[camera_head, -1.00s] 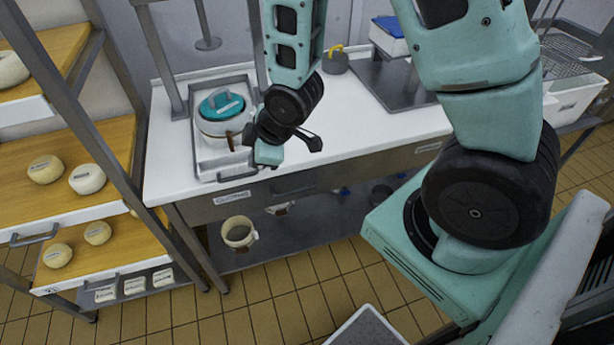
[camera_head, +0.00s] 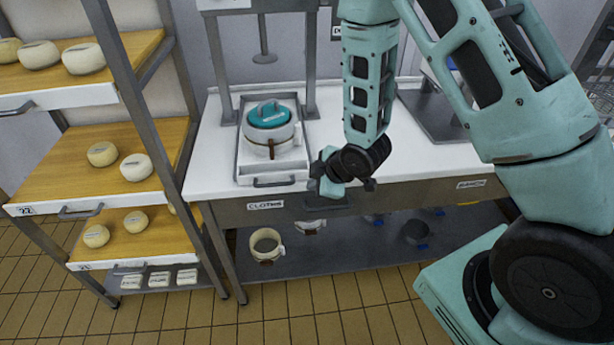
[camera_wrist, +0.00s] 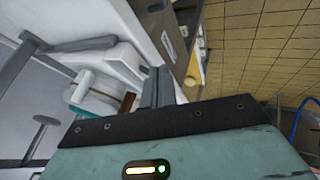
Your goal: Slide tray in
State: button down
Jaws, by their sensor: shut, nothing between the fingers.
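A rack (camera_head: 120,165) with cheeses on wooden shelves stands at the left. A lower shelf (camera_head: 340,250) under the worktop holds an empty mould (camera_head: 266,245). The worktop right of the tray is largely clear.

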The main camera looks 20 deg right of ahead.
jog(key=w+f+p, duration=0.1)
jog(key=w, duration=0.1)
jog(key=w+f+p, duration=0.1)
jog(key=w, duration=0.1)
jog(key=shift+f, duration=0.15)
jog(key=shift+w+d+f, duration=0.15)
jog(key=shift+w+d, duration=0.1)
jog(key=shift+w, duration=0.55)
